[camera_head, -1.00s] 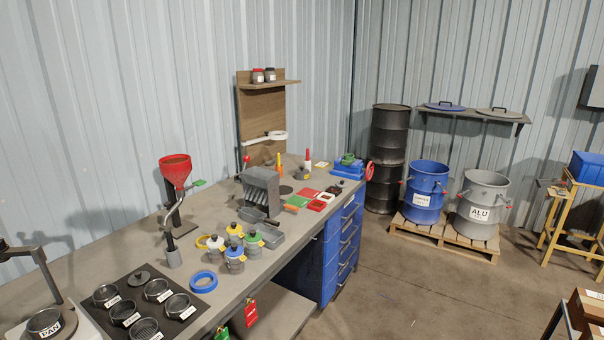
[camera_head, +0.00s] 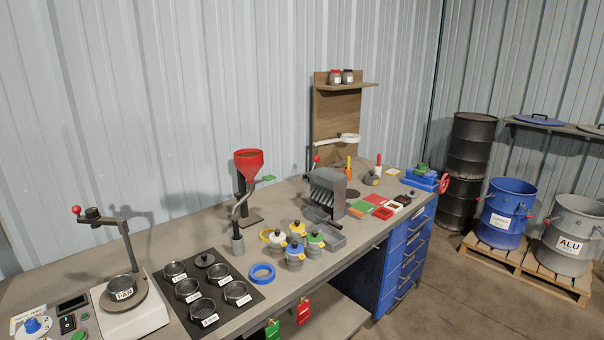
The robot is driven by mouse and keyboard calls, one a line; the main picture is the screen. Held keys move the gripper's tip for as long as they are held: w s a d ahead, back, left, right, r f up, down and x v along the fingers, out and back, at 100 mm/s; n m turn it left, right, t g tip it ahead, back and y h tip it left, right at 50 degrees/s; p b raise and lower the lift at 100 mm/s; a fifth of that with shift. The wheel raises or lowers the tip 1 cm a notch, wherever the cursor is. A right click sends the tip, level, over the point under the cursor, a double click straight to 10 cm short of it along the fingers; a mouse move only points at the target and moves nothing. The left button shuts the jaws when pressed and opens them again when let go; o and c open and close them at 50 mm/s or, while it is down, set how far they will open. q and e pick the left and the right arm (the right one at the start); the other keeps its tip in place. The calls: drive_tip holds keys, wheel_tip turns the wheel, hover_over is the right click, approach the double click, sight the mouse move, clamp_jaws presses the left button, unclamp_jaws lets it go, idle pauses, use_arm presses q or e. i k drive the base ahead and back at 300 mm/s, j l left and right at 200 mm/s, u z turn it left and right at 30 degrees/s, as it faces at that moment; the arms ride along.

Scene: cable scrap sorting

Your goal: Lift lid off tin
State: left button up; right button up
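Several small dark round tins with white labels stand on a black mat (camera_head: 222,296) at the front of the bench, among them one at the mat's near edge (camera_head: 203,309) and one at its right (camera_head: 237,291). These look open at the top. A dark round lid with a knob (camera_head: 204,260) is at the mat's back edge; I cannot tell whether it sits on a tin or lies on the mat. Right of the mat stand several knob-topped containers with white, yellow, blue and green parts (camera_head: 295,254). Neither of my grippers is in view.
A white device holds a dark pan (camera_head: 122,288) at left. A blue ring (camera_head: 262,274) lies beside the mat. A red funnel (camera_head: 248,162) on a stand and a grey slotted unit (camera_head: 327,191) stand behind. Blue (camera_head: 507,214) and grey drums (camera_head: 570,234) stand on a pallet.

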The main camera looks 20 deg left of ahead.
sight(371, 176)
drive_tip(key=i+l+u, duration=0.15)
drive_tip(key=u, duration=0.25)
drive_tip(key=i+l+u, duration=0.2)
drive_tip(key=i+u, duration=0.15)
drive_tip(key=i+l+u, duration=0.2)
drive_tip(key=u, duration=0.2)
drive_tip(key=i+l+u, duration=0.15)
drive_tip(key=l, duration=0.2)
drive_tip(key=i+l+u, duration=0.15)
drive_tip(key=l, duration=0.2)
drive_tip(key=i+l+u, duration=0.2)
drive_tip(key=l, duration=0.2)
drive_tip(key=i+l, duration=0.1)
drive_tip(key=l, duration=0.3)
drive_tip(key=i+l, duration=0.15)
drive_tip(key=l, duration=0.25)
drive_tip(key=i+l, duration=0.1)
drive_tip(key=l, duration=0.3)
drive_tip(key=i+l+u, duration=0.1)
drive_tip(key=l, duration=0.3)
drive_tip(key=i+l, duration=0.15)
drive_tip(key=l, duration=0.25)
drive_tip(key=i+l, duration=0.1)
drive_tip(key=l, duration=0.35)
